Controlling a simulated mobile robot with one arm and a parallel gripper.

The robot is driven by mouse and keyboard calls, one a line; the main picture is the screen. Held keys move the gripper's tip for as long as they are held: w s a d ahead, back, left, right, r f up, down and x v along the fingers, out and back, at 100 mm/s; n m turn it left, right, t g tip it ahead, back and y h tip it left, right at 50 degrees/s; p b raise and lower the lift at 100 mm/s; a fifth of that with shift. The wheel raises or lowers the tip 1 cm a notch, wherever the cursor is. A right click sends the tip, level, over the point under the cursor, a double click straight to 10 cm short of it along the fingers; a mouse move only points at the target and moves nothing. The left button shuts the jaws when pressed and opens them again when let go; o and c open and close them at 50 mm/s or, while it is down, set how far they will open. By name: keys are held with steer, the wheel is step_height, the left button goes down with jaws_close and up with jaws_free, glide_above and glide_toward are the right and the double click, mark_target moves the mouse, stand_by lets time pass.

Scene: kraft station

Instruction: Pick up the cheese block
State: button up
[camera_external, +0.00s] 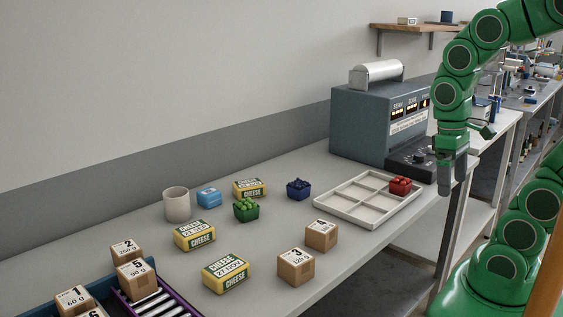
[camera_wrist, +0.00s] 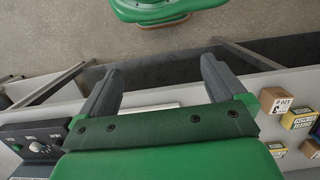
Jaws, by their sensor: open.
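Three yellow-and-green cheese blocks lie apart on the grey table in the external view: a front one (camera_external: 225,273), a middle one (camera_external: 194,235) and a back one (camera_external: 249,188). Two yellow-and-green blocks show at the right edge of the wrist view, one higher (camera_wrist: 299,117) and one lower (camera_wrist: 277,148). My gripper (camera_external: 452,175) hangs pointing down near the table's right edge, beyond the white tray and far from the cheese blocks. Its fingers (camera_wrist: 160,72) are apart with nothing between them.
A divided white tray (camera_external: 349,207) holds a red punnet (camera_external: 400,186). Green (camera_external: 246,209) and blue (camera_external: 299,189) punnets, a blue block (camera_external: 209,197), a beige cup (camera_external: 177,204) and cardboard boxes (camera_external: 296,267) stand around the cheese. A blue-grey machine (camera_external: 365,125) stands behind the tray.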

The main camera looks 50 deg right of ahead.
steer(key=w+a+f+m+g+y, duration=0.1)
steer(key=w+a+m+y, duration=0.75)
steer(key=w+a, duration=1.6)
steer(key=m+t+y, duration=0.4)
steer(key=m+y, duration=0.1)
steer(key=m, duration=0.5)
glide_toward(196, 227)
steer(key=shift+d+r, duration=0.4)
steer(key=shift+r, duration=0.05)
steer(key=shift+w+a+f, duration=0.15)
steer(key=shift+x, duration=5.8)
steer(key=shift+f, duration=0.15)
steer(key=c, duration=1.2)
